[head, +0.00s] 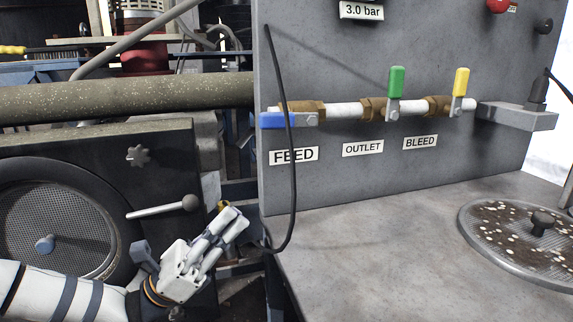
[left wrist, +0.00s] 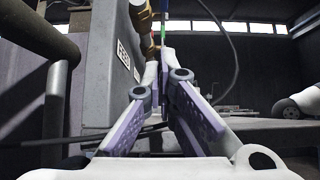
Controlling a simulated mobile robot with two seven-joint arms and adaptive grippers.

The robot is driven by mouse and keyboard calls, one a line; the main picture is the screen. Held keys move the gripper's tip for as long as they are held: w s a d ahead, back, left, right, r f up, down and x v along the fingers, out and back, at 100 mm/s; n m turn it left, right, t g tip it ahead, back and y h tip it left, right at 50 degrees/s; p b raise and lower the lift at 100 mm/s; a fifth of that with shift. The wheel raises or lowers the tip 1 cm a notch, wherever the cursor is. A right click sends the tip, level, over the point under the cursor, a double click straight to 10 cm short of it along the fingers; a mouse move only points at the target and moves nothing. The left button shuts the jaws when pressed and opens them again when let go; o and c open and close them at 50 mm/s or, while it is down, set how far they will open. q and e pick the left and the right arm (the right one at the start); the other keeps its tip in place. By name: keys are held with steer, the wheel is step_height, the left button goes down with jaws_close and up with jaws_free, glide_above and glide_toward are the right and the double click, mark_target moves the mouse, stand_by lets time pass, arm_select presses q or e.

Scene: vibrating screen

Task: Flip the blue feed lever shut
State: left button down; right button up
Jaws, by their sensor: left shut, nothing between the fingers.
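The blue feed lever (head: 275,120) lies level along the pipe at its left end, on a brass valve above the FEED label (head: 294,156). A thin dark cable hangs across it. My left gripper (head: 238,216) is below and left of the lever, apart from it, near the panel's lower left corner. It is shut and empty, its fingers pointing up and right. In the left wrist view its fingers (left wrist: 162,62) converge, with brass fittings and a sliver of colour just beyond; the blue lever is not clear there. My right gripper is not in view.
The green outlet lever (head: 396,82) and yellow bleed lever (head: 461,81) stand upright on the same pipe. The dark cable (head: 293,200) loops down past the panel's left edge. A round sieve (head: 490,225) lies on the grey bench. A black-knobbed handle (head: 160,208) juts out left of my gripper.

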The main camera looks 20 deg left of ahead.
arm_select(q)
steer(key=shift+s+a, duration=0.1)
steer(key=shift+s, duration=0.05)
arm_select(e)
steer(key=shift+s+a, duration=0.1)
arm_select(q)
steer(key=p, duration=0.3)
glide_toward(300, 127)
steer(key=w+d, duration=0.2)
steer(key=r, duration=0.1)
steer(key=r+p, duration=0.1)
steer(key=r, duration=0.1)
steer(key=shift+w+d, duration=0.3)
steer(key=shift+d, duration=0.05)
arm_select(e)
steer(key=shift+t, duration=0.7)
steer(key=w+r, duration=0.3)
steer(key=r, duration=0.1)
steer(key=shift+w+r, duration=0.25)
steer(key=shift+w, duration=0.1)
arm_select(q)
steer(key=shift+w+a, duration=0.1)
steer(key=shift+w, duration=0.05)
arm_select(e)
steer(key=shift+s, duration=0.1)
